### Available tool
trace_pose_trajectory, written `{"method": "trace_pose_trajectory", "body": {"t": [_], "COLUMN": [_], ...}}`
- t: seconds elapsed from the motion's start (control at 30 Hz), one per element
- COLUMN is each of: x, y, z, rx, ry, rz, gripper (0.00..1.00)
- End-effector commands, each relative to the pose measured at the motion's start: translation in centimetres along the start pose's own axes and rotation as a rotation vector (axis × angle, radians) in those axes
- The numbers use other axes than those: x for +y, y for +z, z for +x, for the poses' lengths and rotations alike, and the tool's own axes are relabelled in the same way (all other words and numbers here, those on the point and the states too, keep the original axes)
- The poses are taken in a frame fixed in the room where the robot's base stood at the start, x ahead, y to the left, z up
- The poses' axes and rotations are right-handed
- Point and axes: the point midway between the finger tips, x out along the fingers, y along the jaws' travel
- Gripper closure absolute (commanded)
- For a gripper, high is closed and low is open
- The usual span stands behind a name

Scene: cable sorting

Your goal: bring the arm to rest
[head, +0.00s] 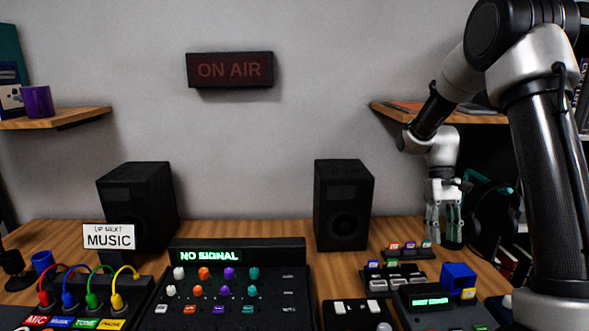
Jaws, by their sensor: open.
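My gripper (446,240) hangs with its fingers pointing down at the right, above or near the back right part of the wooden desk (228,235). Its fingers are apart and nothing shows between them. My arm rises on the right side of the view and bends over to the gripper. Red (44,290), blue (68,297), green (91,299) and yellow (118,300) cable plugs stand in a dark panel at the front left, above colored labels. The mixer (236,243) shows "NO SIGNAL".
Two black speakers (137,205) (343,205) stand at the back. A blue open box (459,275), a device with a green display (430,302) and small racks (394,279) sit below the gripper. A wall shelf (393,112) and headphones (490,215) are near the arm.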

Motion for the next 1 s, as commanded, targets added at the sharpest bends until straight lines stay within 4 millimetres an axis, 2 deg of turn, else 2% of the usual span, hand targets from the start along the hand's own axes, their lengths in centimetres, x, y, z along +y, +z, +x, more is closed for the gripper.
{"method": "trace_pose_trajectory", "body": {"t": [0.03,0.1,0.27,0.4,0.6,0.7,0.8,1.0], "x": [-0.3,-0.8,-1.8,-2.5,-3.4,-3.6,-3.7,-3.9], "y": [2.2,4.9,11.2,16.4,22.9,25.1,26.3,27.3], "z": [-1.1,-2.1,-3.5,-3.6,-2.9,-2.9,-3.8,-5.1], "rx": [0.051,0.122,0.276,0.405,0.576,0.653,0.731,0.803], "ry": [0.002,0.004,0.005,0.004,0.006,0.009,0.012,0.014], "rz": [0.013,0.033,0.065,0.079,0.075,0.071,0.067,0.062], "gripper": [0.60,0.60,0.60,0.60,0.60,0.60,0.60,0.60]}}
